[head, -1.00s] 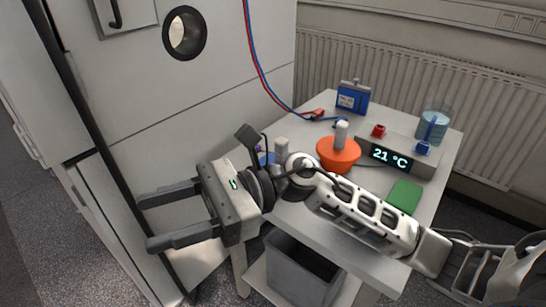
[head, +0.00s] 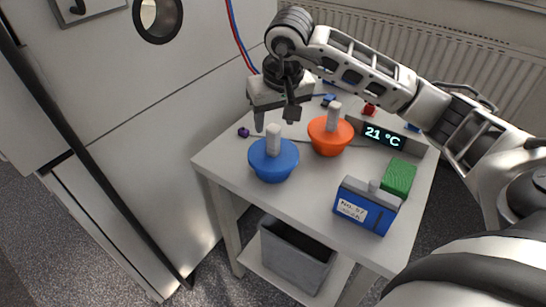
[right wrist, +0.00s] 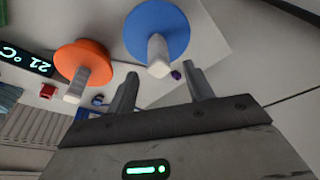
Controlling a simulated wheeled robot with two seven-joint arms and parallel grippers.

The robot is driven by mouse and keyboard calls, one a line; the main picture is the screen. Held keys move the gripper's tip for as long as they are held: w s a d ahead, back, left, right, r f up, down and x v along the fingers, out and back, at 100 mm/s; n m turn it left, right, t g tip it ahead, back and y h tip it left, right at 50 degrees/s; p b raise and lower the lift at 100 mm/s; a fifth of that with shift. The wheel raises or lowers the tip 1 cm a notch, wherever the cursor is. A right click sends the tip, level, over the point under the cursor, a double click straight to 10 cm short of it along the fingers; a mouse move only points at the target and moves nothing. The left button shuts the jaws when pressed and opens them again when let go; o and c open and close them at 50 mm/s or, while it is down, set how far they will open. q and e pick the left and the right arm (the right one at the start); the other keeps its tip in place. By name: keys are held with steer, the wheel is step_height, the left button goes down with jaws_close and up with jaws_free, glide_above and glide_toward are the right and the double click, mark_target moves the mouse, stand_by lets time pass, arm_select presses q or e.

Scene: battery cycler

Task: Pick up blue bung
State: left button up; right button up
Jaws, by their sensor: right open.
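The blue bung (head: 273,167), a blue cone with an upright pale handle, stands near the table's left edge. It also shows in the right wrist view (right wrist: 163,22). My right gripper (head: 276,121) is open and empty, pointing down at the bung's handle. In the right wrist view the handle end shows just beyond the gap between the fingertips (right wrist: 164,80); I cannot tell whether it reaches between them. My left gripper is not in view.
An orange bung (head: 330,140) with a pale handle stands close to the right. A temperature display (head: 383,137), a green block (head: 398,178) and a blue labelled box (head: 366,208) are farther right. A small purple item (head: 243,132) lies behind the blue bung. A grey bin (head: 296,255) is below.

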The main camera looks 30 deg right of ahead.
mark_target(273, 138)
steer(key=shift+x, duration=1.25)
steer(key=p+x, duration=0.1)
steer(key=x, duration=0.4)
steer(key=shift+s+d+f, duration=0.1)
steer(key=shift+s, duration=0.1)
steer(key=c, duration=1.1)
jaws_close()
